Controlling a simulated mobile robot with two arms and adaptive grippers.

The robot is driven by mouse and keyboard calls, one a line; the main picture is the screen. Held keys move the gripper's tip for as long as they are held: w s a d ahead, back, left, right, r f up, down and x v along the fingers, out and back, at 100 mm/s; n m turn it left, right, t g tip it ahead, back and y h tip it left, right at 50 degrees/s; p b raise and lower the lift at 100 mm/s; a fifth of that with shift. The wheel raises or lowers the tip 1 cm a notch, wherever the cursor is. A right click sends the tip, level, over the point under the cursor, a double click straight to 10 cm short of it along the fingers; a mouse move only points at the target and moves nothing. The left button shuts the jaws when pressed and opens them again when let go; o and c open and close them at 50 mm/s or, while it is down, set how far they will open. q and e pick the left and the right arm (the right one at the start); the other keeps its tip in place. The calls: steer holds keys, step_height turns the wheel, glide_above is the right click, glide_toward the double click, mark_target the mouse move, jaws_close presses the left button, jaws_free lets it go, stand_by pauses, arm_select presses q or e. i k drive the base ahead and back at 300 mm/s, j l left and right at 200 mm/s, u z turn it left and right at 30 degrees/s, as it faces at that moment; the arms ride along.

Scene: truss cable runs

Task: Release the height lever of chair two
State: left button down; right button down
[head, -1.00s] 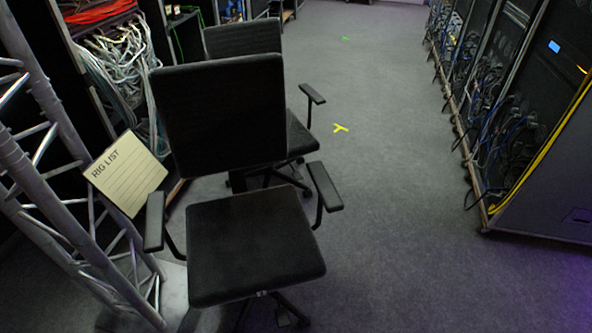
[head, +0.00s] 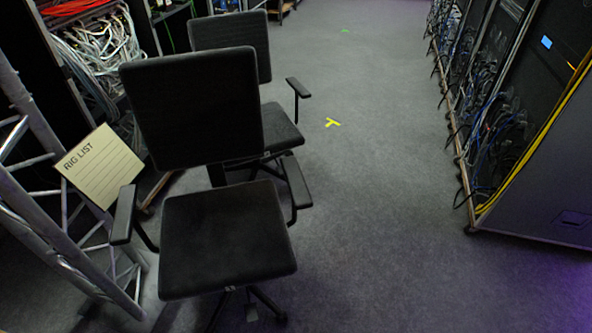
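Two black office chairs stand one behind the other left of centre. The nearer chair (head: 228,238) faces me, with its backrest (head: 195,105) upright and an armrest on each side. The farther chair (head: 275,128) is partly hidden behind it. I cannot tell which one is chair two. A small light mark (head: 231,289) shows at the front edge of the nearer seat. No height lever can be made out on either chair. Neither of my grippers is in view.
A metal truss (head: 60,235) with a RIG LIST card (head: 100,166) stands close on the left. Cable racks (head: 95,45) line the back left and more racks (head: 490,90) line the right. Open grey floor (head: 390,200) with a yellow tape mark (head: 332,123) lies between.

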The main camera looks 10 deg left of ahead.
mark_target(279, 168)
steer(key=i+l, duration=0.2)
steer(key=l, duration=0.15)
steer(key=i+l+u, duration=0.15)
steer(key=i+l, duration=0.25)
steer(key=l, duration=0.3)
steer(key=i+l+u, duration=0.15)
steer(key=l, duration=0.2)
steer(key=i+l, duration=0.2)
steer(key=l, duration=0.15)
steer(key=i+u, duration=0.15)
steer(key=i, duration=0.55)
steer(key=i+l+u, duration=0.2)
steer(key=i, duration=0.5)
